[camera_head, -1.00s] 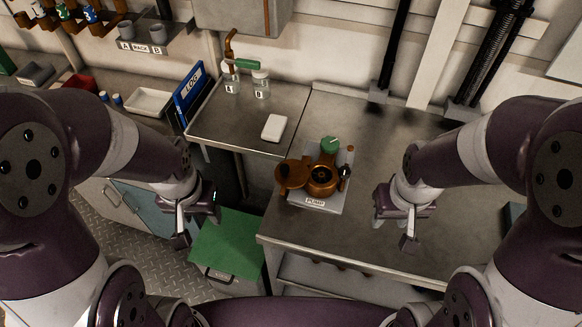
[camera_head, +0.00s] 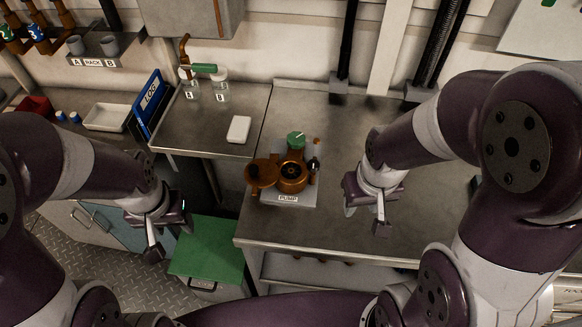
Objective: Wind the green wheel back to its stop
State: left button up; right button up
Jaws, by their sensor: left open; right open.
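A round green knob (camera_head: 296,140), with a pale mark on its top, sits at the back of the copper-coloured pump (camera_head: 292,176). It is the only thing on the pump that looks like a green wheel. The pump stands on a pale base labelled PUMP, on the steel bench. Its round copper lid (camera_head: 262,173) stands out to the left of the open bowl. My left gripper (camera_head: 170,238) is open and empty, left of the bench above the floor. My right gripper (camera_head: 366,218) is open and empty, to the right of the pump. Neither touches the pump.
A tap with a green lever (camera_head: 203,68) stands behind two jars on the left counter, near a white block (camera_head: 239,129). A blue LOG binder (camera_head: 151,103) stands at that counter's left edge. A green-topped box (camera_head: 207,249) is below. The steel bench (camera_head: 350,140) right of the pump is clear.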

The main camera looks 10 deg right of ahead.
aim_at(296, 140)
jog(key=l+z, duration=0.9)
jog(key=z, duration=0.2)
jog(key=i+j, duration=0.05)
